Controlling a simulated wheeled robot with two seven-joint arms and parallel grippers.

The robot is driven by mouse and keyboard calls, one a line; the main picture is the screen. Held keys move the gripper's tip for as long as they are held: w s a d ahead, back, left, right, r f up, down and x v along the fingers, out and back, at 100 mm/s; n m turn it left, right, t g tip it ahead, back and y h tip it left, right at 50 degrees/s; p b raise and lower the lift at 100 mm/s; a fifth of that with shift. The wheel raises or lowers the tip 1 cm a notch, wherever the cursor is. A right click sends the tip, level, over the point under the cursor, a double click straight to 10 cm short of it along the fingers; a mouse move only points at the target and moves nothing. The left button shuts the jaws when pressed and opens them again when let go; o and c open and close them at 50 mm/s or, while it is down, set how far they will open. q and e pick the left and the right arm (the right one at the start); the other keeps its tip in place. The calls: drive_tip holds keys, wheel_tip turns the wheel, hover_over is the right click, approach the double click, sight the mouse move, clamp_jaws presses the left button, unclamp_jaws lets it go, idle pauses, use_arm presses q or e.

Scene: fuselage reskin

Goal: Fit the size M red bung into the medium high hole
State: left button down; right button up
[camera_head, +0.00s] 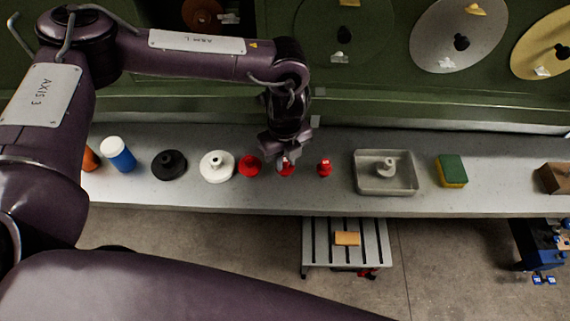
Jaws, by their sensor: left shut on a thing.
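My left gripper (285,160) points down over the grey bench and is shut on a small red bung (286,171), partly hidden by the fingers. I cannot tell whether the bung touches the bench. A wider red bung (249,166) stands just left of it and another small red bung (324,168) to its right. I cannot read any size marks. The green panel behind bears a dark green disc (318,25), a grey disc (432,45) and a yellow disc (528,55), with fittings on them. I cannot pick out the medium high hole. My right gripper is not in view.
A slatted stand (318,252) is below the front edge.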

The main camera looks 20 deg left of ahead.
use_arm(q)
drive_tip(key=shift+r+p, duration=1.3)
drive_tip(key=shift+r, duration=0.35)
drive_tip(key=shift+r+p, duration=1.15)
drive_tip(key=shift+r, duration=0.3)
